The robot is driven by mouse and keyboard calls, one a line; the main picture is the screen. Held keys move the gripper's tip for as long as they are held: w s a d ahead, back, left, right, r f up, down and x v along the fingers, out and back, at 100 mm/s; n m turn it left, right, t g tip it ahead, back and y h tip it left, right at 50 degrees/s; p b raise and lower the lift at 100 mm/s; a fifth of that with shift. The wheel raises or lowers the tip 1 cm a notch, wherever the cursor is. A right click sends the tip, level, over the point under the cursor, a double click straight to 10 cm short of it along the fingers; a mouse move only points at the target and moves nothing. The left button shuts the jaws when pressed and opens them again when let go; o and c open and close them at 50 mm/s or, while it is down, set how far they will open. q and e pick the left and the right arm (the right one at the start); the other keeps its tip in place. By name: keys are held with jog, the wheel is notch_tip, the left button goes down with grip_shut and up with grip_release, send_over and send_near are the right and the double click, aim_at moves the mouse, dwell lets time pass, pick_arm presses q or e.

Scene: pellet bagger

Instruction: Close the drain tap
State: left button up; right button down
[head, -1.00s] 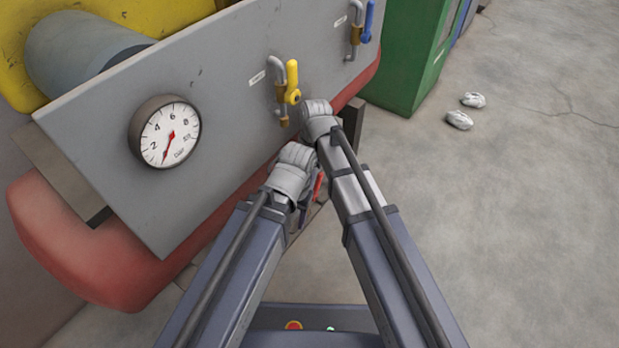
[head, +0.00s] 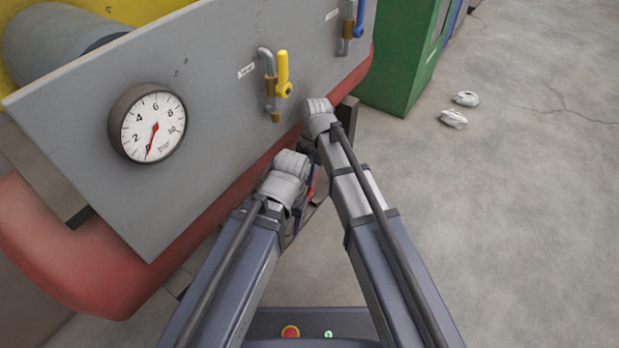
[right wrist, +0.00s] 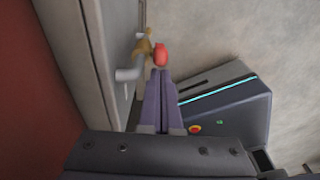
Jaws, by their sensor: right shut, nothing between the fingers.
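A red tap handle (right wrist: 161,54) with a brass body (right wrist: 143,46) on a grey pipe (right wrist: 127,74) shows in the right wrist view, beside the panel's edge. My right gripper (right wrist: 160,75) is shut and empty, its fingertips just short of the red handle; I cannot tell whether they touch. In the head view only a sliver of red (head: 312,181) shows between my arms. A tap with an upright yellow handle (head: 283,72) is on the grey panel. No label is readable enough to name the drain tap. My left gripper is hidden by its arm.
The grey panel (head: 215,120) also carries a dial gauge (head: 148,124), needle near zero, and a blue-handled tap (head: 359,15). A red rail (head: 65,265) runs below. A green cabinet (head: 400,65) and pale crumpled lumps (head: 454,119) stand beyond. The floor at right is mostly clear.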

jog(key=shift+w+d+f, duration=0.1)
jog(key=shift+w+d, duration=0.2)
jog(key=shift+w, duration=0.2)
jog(key=shift+w+d+f+b, duration=0.25)
jog(key=shift+w+d+b, duration=0.2)
jog(key=shift+w, duration=0.35)
jog(key=w+d+f+b, duration=0.3)
jog(key=w+f+b, duration=0.1)
jog(key=f+b, duration=0.1)
jog(key=shift+w, duration=0.15)
jog(key=shift+w+d+f+b, duration=0.1)
jog(key=shift+d+f+b, duration=0.1)
jog(key=shift+b, duration=0.1)
dwell(0.4)
